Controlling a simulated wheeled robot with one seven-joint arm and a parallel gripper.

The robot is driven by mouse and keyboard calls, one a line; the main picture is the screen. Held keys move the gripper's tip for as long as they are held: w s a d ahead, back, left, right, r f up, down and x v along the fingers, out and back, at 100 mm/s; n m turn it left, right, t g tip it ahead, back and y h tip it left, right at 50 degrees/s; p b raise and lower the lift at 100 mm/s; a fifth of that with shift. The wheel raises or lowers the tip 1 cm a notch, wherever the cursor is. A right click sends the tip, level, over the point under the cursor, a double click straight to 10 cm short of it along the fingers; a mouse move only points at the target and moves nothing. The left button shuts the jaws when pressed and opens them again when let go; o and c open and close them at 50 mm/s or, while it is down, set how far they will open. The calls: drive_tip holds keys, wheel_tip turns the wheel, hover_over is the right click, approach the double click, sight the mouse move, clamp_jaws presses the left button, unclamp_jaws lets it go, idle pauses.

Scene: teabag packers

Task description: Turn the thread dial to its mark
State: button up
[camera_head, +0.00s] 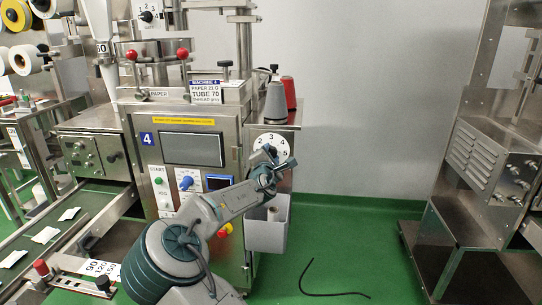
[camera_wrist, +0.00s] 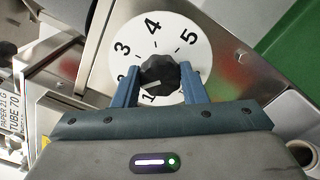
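The thread dial (camera_head: 272,146) is a white disc with black numbers on the right side of machine 4. In the wrist view its black knob (camera_wrist: 160,74) sits at the centre of the white plate (camera_wrist: 160,36), with 3, 4 and 5 clear and the lower numbers partly hidden. My gripper (camera_wrist: 161,72) has one blue finger on each side of the knob, with no clear gap visible. In the head view my gripper (camera_head: 266,168) covers the lower part of the dial. The knob's pointer is hard to make out. The machine's sign (camera_head: 206,91) has a thread line too small to read surely.
A grey thread cone (camera_head: 275,103) and a red one (camera_head: 288,92) stand above the dial. A grey bin (camera_head: 268,232) hangs below it. A screen (camera_head: 191,149) and a blue selector knob (camera_head: 186,183) are to the left. Open green floor (camera_head: 345,240) lies to the right.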

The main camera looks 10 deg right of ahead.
drive_tip(key=shift+f+m, duration=0.1)
drive_tip(key=shift+m, duration=0.2)
drive_tip(key=shift+a+f+m+b, duration=0.1)
drive_tip(key=shift+m+b, duration=2.4)
drive_tip(key=shift+m, duration=4.8)
drive_tip(key=shift+a+f+m+b, duration=0.1)
drive_tip(key=shift+m+b, duration=2.35)
drive_tip(key=shift+m, duration=4.85)
drive_tip(key=o, duration=1)
drive_tip(key=shift+c, duration=0.2)
